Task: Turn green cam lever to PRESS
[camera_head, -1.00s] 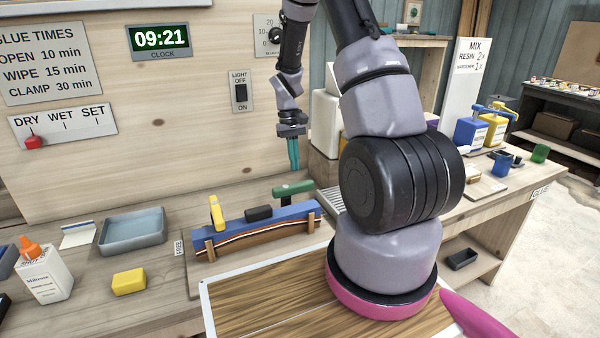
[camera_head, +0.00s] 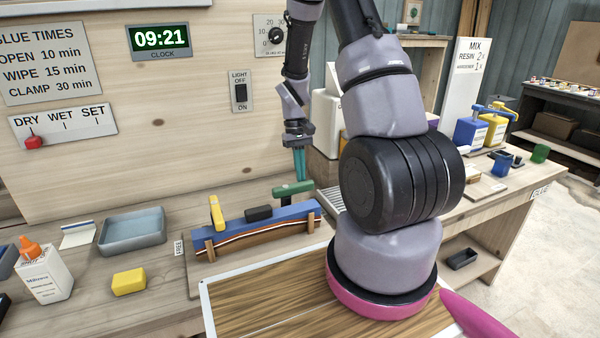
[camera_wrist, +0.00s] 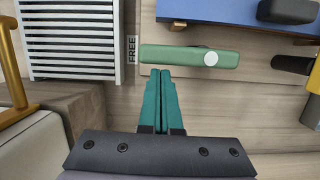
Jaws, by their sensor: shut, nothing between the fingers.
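The green cam lever (camera_head: 293,188) sits at the right end of the blue clamp bar (camera_head: 285,213) on the bench. In the wrist view the lever (camera_wrist: 180,57) lies crosswise, with a pale round spot near its right end, beside the blue bar (camera_wrist: 230,12). A label reading FREE (camera_wrist: 132,49) is by its left end; no PRESS label is readable. My gripper (camera_head: 300,178) has teal fingers pointing down, just above or behind the lever. In the wrist view the fingertips (camera_wrist: 160,73) are together and empty, close to the lever's near side; whether they touch it I cannot tell.
A slatted grille (camera_wrist: 70,40) is left of the green lever in the wrist view. White containers (camera_head: 326,120) stand behind my arm. A blue-grey tray (camera_head: 133,231) is farther left.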

